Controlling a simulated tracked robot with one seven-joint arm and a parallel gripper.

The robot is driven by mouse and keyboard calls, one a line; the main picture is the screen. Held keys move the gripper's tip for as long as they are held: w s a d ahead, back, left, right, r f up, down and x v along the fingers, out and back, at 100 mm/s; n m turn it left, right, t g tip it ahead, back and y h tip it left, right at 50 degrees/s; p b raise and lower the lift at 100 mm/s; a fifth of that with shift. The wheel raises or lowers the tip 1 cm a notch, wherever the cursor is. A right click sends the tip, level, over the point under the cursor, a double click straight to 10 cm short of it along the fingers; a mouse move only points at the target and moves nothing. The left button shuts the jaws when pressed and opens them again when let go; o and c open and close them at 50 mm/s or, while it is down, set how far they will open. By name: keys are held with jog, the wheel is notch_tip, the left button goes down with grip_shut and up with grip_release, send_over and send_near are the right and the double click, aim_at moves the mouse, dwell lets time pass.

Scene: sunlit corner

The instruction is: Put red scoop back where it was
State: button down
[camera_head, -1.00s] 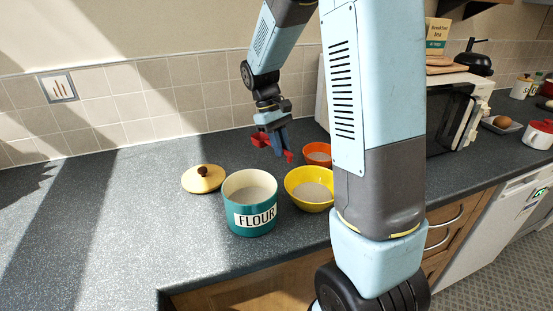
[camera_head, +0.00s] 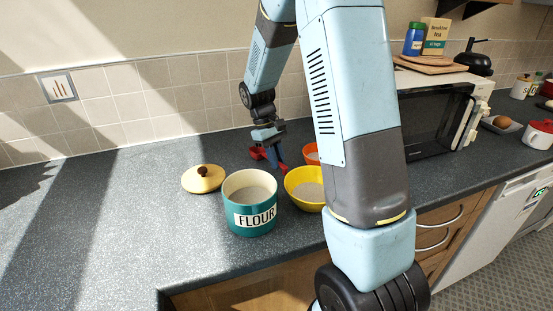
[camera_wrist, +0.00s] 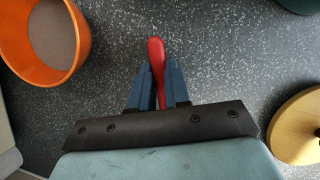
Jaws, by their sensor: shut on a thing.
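My gripper (camera_head: 272,148) is shut on the red scoop (camera_head: 257,153), low over the counter behind the flour canister and yellow bowl. In the wrist view my gripper's blue fingers (camera_wrist: 158,72) close around the scoop's red handle (camera_wrist: 156,50), which points out past the fingertips. I cannot tell whether the scoop touches the counter. The teal flour canister (camera_head: 251,217), with pale contents, stands open in front. Its yellow lid (camera_head: 203,180) lies on the counter to the left.
A yellow bowl (camera_head: 302,200) stands right of the canister. An orange bowl (camera_head: 311,150) behind it is partly hidden by my arm; it also shows in the wrist view (camera_wrist: 83,22). A microwave (camera_head: 440,120) stands to the right. The counter at left is clear.

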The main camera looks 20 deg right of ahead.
jog(key=c, duration=1.1)
grip_release()
jog(key=v, duration=1.2)
jog(key=s+r+m+t+y, duration=0.15)
jog(key=s+r+t, duration=0.25)
jog(key=s+r, duration=0.65)
jog(key=s+m+t, duration=0.3)
jog(key=s+t, duration=0.2)
jog(key=s, duration=1.1)
jog(key=shift+s+d+r, duration=0.25)
jog(key=shift+s+d, duration=0.1)
jog(key=shift+y, duration=0.25)
